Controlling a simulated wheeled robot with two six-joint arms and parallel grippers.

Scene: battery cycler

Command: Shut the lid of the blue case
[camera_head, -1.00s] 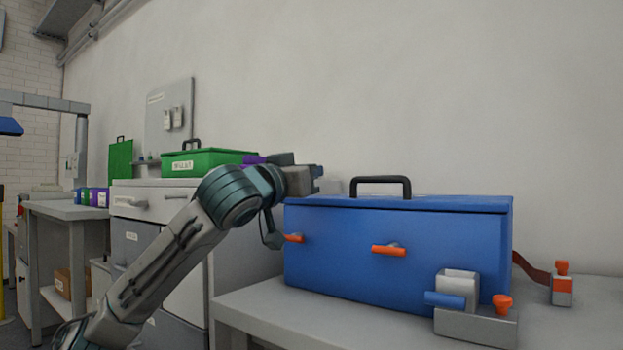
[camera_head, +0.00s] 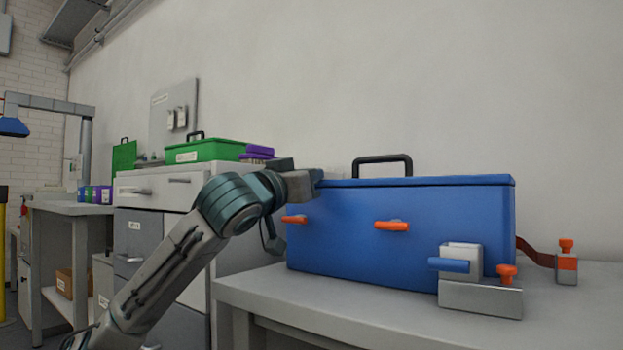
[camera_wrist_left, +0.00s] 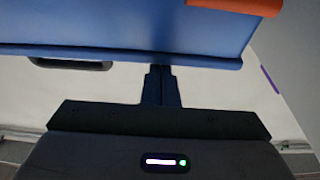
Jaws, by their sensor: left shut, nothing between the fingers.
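The blue case (camera_head: 340,235) stands on the grey bench. Its lid (camera_head: 450,181) lies level along the top of the body, with a black handle (camera_head: 383,160) on it. Two orange latches, the left one (camera_head: 294,219) and the middle one (camera_head: 392,226), sit on its front. My left gripper (camera_head: 318,177) is at the lid's left end, about level with its top. In the left wrist view its fingers (camera_wrist_left: 160,84) are shut and empty, with their tips at the lid edge (camera_wrist_left: 120,54); contact cannot be told. My right gripper is out of view.
A grey clamp with a blue handle (camera_head: 450,265) and an orange knob stands before the case's right front. Another orange-topped block (camera_head: 566,263) is behind at right. Drawers (camera_head: 150,190) with a green case (camera_head: 205,151) stand left. The bench front is clear.

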